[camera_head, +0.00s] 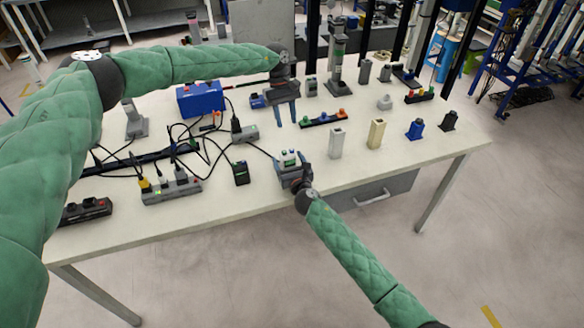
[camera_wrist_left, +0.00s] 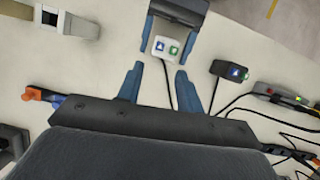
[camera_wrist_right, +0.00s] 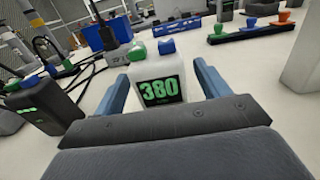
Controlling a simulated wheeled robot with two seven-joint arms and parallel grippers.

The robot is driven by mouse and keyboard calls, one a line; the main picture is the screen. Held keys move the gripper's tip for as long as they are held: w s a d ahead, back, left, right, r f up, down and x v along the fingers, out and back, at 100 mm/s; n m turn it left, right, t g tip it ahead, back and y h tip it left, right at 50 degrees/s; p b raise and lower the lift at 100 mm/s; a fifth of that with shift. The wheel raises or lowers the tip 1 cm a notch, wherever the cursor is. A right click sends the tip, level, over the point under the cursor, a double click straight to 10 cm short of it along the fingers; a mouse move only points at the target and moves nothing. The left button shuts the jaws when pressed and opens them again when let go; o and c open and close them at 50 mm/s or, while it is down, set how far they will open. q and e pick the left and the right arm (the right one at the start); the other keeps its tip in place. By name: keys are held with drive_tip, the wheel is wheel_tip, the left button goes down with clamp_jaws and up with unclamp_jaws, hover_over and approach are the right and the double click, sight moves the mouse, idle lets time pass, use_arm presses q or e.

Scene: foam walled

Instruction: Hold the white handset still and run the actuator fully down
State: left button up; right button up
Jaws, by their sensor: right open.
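The white handset (camera_head: 289,157) stands near the table's front edge, with a blue and a green button on top. In the right wrist view the handset (camera_wrist_right: 160,88) shows 380 in green on its display. My right gripper (camera_head: 290,170) is open, its fingers on either side of the handset; I cannot tell whether they touch it. My left gripper (camera_head: 287,123) is open and empty above the table, behind the handset. In the left wrist view the handset (camera_wrist_left: 165,47) lies just beyond its fingertips. A tall grey column (camera_head: 338,62), possibly the actuator, stands at the back.
A black handset (camera_head: 240,173) with similar buttons stands left of the white one. Cables and a power strip (camera_head: 171,191) lie further left. A blue box (camera_head: 201,98) stands behind them. Upright blocks, one white (camera_head: 336,143) and one beige (camera_head: 376,133), stand to the right.

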drive_tip(key=shift+x, duration=1.3)
drive_tip(key=c, duration=1)
use_arm(q)
clamp_jaws()
use_arm(e)
drive_tip(key=shift+c, duration=0.7)
